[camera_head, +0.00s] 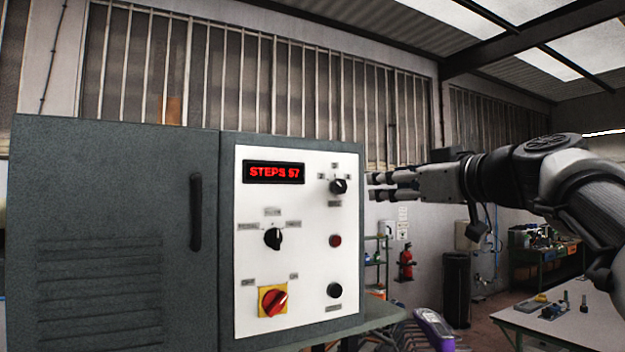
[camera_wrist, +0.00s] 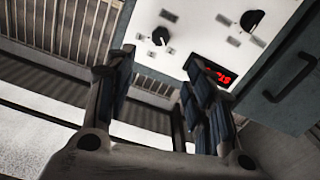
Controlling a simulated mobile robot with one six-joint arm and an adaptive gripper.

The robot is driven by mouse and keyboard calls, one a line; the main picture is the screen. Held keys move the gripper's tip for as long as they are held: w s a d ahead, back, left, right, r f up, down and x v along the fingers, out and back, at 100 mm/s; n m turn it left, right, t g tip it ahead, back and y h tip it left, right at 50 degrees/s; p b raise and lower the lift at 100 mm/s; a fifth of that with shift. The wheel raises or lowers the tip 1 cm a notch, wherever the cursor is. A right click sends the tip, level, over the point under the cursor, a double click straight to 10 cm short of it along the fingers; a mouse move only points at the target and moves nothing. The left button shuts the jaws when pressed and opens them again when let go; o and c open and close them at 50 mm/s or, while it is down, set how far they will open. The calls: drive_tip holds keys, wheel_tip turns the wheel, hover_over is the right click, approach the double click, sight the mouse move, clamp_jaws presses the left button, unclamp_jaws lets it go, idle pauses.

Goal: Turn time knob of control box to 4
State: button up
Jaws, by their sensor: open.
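The control box (camera_head: 352,155) has a white front panel with a red display (camera_head: 274,173) reading STEPS 57. A black knob (camera_head: 338,186) with small position labels is at the panel's upper right; it also shows in the wrist view (camera_wrist: 160,36). A second black knob (camera_head: 273,239) is at left centre, and it appears in the wrist view (camera_wrist: 252,20) at upper right. The labels are too small to read, so I cannot tell which is the time knob or its setting. My gripper (camera_head: 376,186) is open and empty, just right of the upper-right knob, apart from it.
A red rotary switch on a yellow plate (camera_head: 273,300), a red button (camera_head: 335,241) and a black button (camera_head: 334,290) are also on the panel. A grey cabinet door with a handle (camera_head: 196,212) adjoins it on the left. A worktable (camera_head: 600,325) stands at lower right.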

sight(341, 185)
drive_tip(key=p+x, duration=0.6)
drive_tip(key=x, duration=0.9)
drive_tip(key=shift+a, duration=0.1)
drive_tip(key=c, duration=1.1)
drive_tip(key=shift+o, duration=0.2)
